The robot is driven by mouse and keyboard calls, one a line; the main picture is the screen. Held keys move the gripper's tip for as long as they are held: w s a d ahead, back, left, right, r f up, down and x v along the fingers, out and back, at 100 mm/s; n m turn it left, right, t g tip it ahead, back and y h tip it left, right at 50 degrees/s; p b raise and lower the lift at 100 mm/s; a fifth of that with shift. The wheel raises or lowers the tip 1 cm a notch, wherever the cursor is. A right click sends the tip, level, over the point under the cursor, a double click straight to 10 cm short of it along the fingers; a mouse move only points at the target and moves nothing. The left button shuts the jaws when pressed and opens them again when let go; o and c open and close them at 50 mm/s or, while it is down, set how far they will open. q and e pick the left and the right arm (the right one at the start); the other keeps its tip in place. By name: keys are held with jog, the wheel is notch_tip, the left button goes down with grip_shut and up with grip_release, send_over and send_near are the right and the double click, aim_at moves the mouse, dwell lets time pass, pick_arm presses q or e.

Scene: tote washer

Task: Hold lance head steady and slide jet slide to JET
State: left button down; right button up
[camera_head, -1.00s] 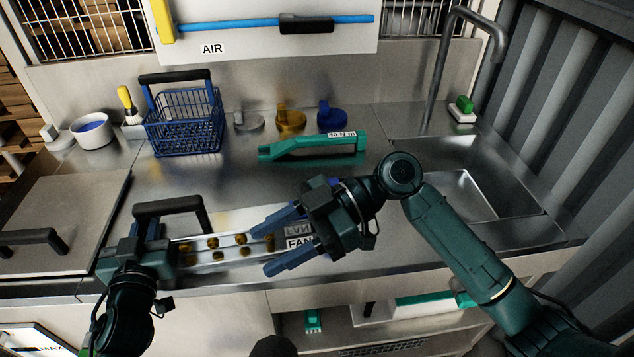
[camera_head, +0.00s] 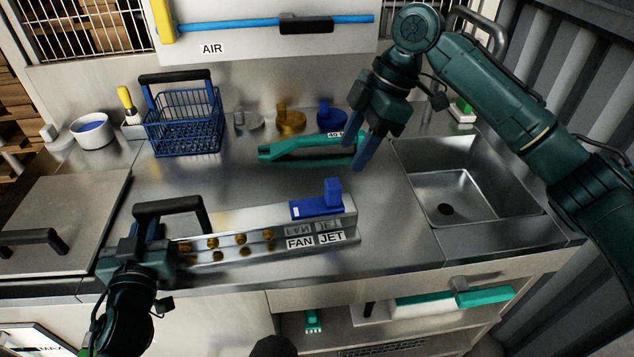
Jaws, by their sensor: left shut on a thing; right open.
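The lance head (camera_head: 222,253) is a long silver bar with several brass nozzles, lying along the counter's front. My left gripper (camera_head: 160,258) is shut on its left end; the contact is partly hidden. The blue jet slide (camera_head: 318,207), with an upright knob, sits at the bar's right end. It stands behind the FAN label (camera_head: 300,243) and the JET label (camera_head: 332,238). Its body spans behind both, with the knob towards the JET side; I cannot tell its exact setting. My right gripper (camera_head: 366,150) is open and empty, above and behind the slide, apart from it.
A green tool (camera_head: 290,150) lies behind, partly hidden by my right gripper. A blue basket (camera_head: 185,125), a white cup (camera_head: 93,131) and coloured knobs (camera_head: 290,120) stand along the back. The sink (camera_head: 480,200) is at right. A black handle (camera_head: 168,206) rises near my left gripper.

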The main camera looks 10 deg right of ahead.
aim_at(335, 182)
jog(key=x, duration=0.9)
jog(key=shift+a+f, duration=0.1)
jog(key=shift+f, duration=0.05)
jog(key=shift+c, duration=0.2)
